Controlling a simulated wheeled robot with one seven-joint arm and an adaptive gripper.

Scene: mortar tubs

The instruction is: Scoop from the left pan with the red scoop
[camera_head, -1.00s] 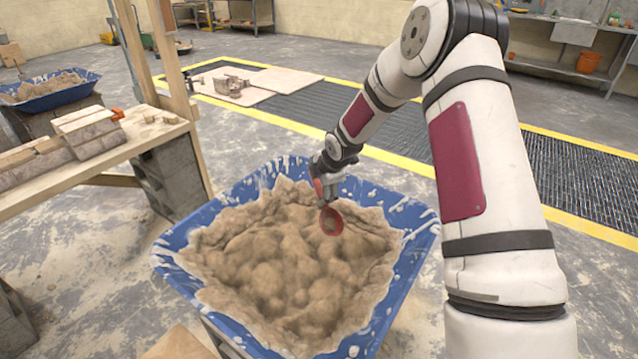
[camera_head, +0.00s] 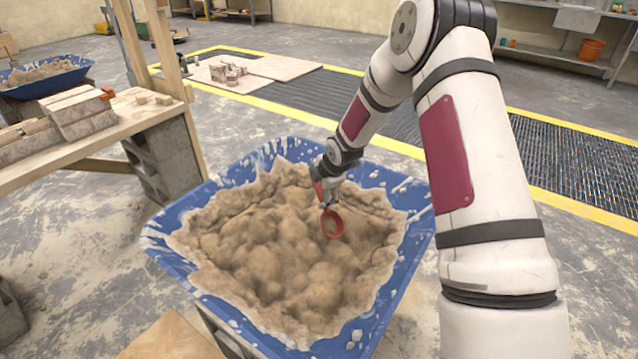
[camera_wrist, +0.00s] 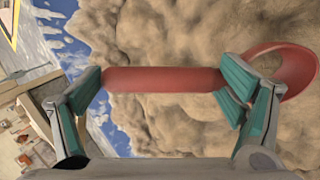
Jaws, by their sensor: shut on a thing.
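The red scoop (camera_head: 332,224) is over the mortar in the large blue pan (camera_head: 400,290), right of the middle. My gripper (camera_head: 327,188) is shut on its handle. In the wrist view, the red handle (camera_wrist: 165,80) spans between the teal pads of my gripper (camera_wrist: 165,92), and the round bowl lies beyond the right finger. The brown mortar (camera_head: 270,245) is lumpy and fills much of the pan. I cannot tell whether the scoop touches the mortar or what its bowl holds.
A second blue pan with mortar (camera_head: 45,80) stands far left. A wooden bench (camera_head: 90,150) with stone blocks (camera_head: 78,113) is to the left, on grey concrete blocks (camera_head: 165,165). A black floor grate (camera_head: 400,125) edged in yellow lies behind. An orange bucket (camera_head: 591,49) is on the rear shelf.

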